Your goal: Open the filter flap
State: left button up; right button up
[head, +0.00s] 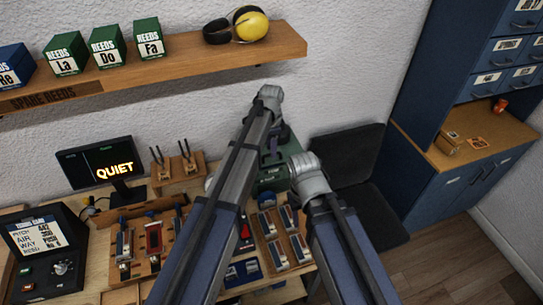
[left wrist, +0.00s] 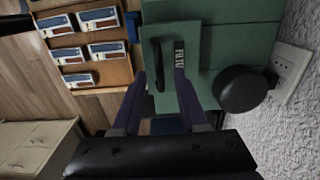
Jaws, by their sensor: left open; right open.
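The green machine (head: 296,147) stands on the bench, partly covered by my arms in the head view. In the left wrist view its green body (left wrist: 235,40) carries a raised green flap (left wrist: 165,32) with a white-lettered label, partly readable as FILTER, and a dark upright handle (left wrist: 157,65). The flap looks shut. My left gripper (left wrist: 161,82) is open and empty, its two purple fingers on either side of the flap's near part; I cannot tell how far they are from it.
A black round part (left wrist: 240,90) sticks out beside the flap, near the wall socket (left wrist: 291,63). A wooden tray of reed blocks (head: 284,238) lies on the bench. A wooden shelf (head: 205,68) hangs above.

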pick_arm(q)
jog(key=shift+f, duration=0.6)
grip_shut()
jog(key=shift+w+r, duration=0.1)
dwell(1.0)
